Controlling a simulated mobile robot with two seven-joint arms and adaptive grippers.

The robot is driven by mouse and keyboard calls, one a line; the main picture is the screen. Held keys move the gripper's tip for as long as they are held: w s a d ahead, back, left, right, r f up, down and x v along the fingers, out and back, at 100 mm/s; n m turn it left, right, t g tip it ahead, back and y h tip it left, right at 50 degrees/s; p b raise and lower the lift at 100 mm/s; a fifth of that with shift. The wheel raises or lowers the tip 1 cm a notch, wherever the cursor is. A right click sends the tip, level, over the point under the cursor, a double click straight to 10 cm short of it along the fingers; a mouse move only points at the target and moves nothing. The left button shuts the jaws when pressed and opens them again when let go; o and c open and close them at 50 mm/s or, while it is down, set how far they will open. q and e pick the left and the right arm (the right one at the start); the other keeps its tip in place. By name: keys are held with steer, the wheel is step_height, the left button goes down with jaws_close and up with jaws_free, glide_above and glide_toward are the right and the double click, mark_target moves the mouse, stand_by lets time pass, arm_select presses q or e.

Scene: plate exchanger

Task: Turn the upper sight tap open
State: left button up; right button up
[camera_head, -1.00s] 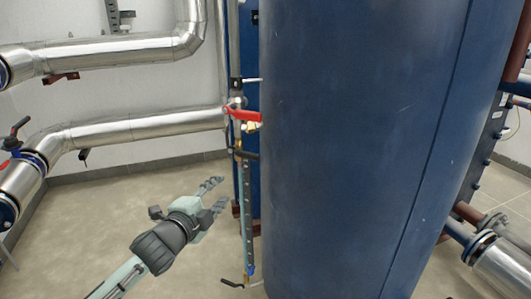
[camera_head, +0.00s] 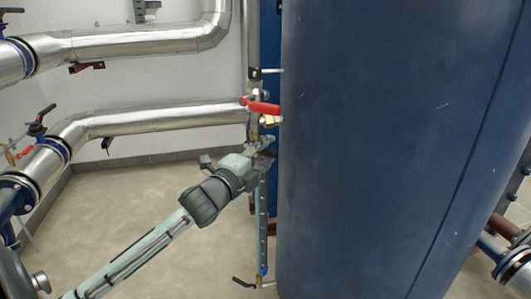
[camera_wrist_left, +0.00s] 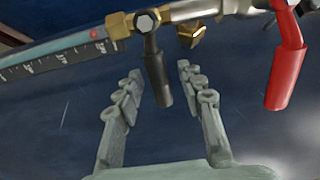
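The upper sight tap has a black handle (camera_wrist_left: 157,75) on a brass fitting, at the end of the sight gauge (camera_wrist_left: 60,62) with its scale. In the head view the gauge (camera_head: 263,225) runs upright beside the blue tank, and the upper tap is mostly hidden behind my gripper. My left gripper (camera_head: 266,150) is at the gauge's top end. In the left wrist view the left gripper (camera_wrist_left: 159,78) is open, with the black handle between its fingertips and gaps visible on both sides. My right gripper is not in view.
A red lever (camera_head: 262,107) sits just above the upper tap; in the wrist view the red lever (camera_wrist_left: 288,75) hangs right of the fingers. The large blue tank (camera_head: 390,150) stands close on the right. A lower black tap handle (camera_head: 243,282) is at the gauge's foot. Silver pipes (camera_head: 160,118) run behind.

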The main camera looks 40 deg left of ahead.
arm_select(q)
jaws_close()
steer(key=shift+w, duration=0.1)
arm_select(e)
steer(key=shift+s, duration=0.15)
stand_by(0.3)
